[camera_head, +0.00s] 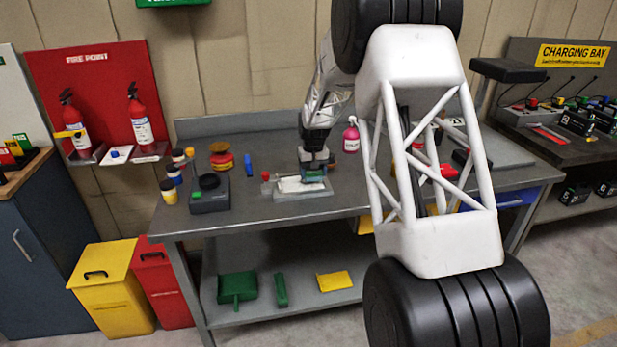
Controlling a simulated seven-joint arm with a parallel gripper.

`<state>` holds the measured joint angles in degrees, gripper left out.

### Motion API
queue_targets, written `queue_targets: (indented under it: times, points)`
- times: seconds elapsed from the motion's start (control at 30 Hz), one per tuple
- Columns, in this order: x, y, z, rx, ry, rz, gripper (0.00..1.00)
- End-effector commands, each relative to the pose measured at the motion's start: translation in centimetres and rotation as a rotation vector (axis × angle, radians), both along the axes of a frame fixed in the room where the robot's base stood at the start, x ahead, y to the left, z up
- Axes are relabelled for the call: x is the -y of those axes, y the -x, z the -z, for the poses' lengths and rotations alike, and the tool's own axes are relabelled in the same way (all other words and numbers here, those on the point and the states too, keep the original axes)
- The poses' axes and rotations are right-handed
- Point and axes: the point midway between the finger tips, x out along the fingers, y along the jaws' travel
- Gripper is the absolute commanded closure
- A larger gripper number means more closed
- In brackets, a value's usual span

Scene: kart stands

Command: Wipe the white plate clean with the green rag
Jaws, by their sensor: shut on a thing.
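The white plate (292,186) lies on a grey base on the workbench, near the front edge. My gripper (315,174) points down over the plate's right part, shut on the green rag (314,176). The rag is at or just above the plate's surface; I cannot tell whether it touches. The gripper and rag hide part of the plate. Any dirt on the plate is too small to make out.
A red-capped bottle (266,184) stands just left of the plate. A black device (209,194), several jars and a blue upright item (248,165) stand farther left. A pink spray bottle (351,138) stands behind right.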

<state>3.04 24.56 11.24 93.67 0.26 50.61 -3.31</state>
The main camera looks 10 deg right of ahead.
Motion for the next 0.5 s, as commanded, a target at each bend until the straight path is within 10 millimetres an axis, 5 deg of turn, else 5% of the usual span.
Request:
queue_targets:
  times: [0.5]
  points:
    - [0.0, -0.1, -5.0, 0.004, 0.0, 0.0, 0.57]
